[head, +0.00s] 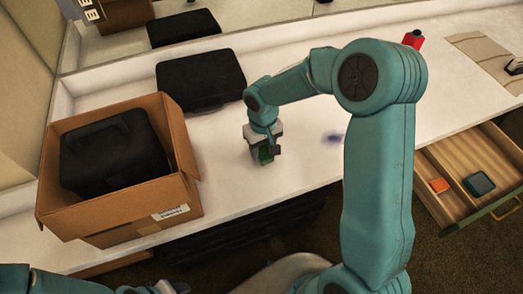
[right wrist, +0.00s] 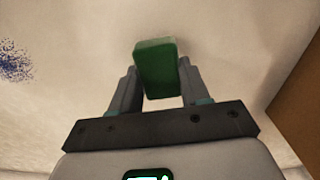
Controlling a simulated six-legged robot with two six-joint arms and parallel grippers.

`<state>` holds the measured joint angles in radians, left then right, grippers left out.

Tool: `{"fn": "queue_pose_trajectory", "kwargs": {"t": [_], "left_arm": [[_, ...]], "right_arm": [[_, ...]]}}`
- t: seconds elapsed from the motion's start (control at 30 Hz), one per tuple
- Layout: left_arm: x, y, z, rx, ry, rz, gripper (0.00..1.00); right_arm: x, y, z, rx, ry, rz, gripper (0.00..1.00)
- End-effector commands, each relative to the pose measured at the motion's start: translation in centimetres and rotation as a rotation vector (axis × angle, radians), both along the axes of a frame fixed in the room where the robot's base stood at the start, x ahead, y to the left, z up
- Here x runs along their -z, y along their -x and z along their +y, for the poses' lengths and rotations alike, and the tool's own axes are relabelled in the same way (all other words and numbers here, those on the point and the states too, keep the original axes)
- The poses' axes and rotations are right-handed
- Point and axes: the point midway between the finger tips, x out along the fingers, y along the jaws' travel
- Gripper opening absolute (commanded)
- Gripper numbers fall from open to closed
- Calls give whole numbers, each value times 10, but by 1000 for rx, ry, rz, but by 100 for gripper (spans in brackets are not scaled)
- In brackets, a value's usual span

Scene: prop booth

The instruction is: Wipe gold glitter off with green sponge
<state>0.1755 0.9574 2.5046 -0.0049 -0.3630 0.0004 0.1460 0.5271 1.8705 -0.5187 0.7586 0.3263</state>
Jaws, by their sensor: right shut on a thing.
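My right gripper (head: 264,145) is shut on the green sponge (head: 265,157), low over the white counter near its front edge. In the right wrist view the sponge (right wrist: 156,62) sits between the two fingers (right wrist: 157,82); I cannot tell whether it touches the counter. A speckled blue-purple patch (head: 333,138) lies on the counter to the right of the gripper. It also shows at the left edge of the right wrist view (right wrist: 14,65). No gold-coloured glitter shows. Part of my left gripper (head: 168,287) shows at the bottom edge; its fingers are not clear.
A cardboard box (head: 188,216) with a black case (head: 115,150) inside stands left. Another black case (head: 200,78) lies on the counter behind. A red object (head: 413,39) stands at the back.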

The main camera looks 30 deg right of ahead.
Motion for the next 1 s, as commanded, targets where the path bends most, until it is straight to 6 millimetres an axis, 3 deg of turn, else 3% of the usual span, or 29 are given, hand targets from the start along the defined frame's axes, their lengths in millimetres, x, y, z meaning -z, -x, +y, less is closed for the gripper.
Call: {"fn": "queue_pose_trajectory", "kwargs": {"t": [0.6, 1.0], "left_arm": [[-37, 0, 0, 0, 0, 0, 38], [-39, 0, 0, 0, 0, 0, 38]], "right_arm": [[-54, -2, 2, -2, 0, 0, 21], [-58, -3, 3, -2, 0, 0, 21]]}}
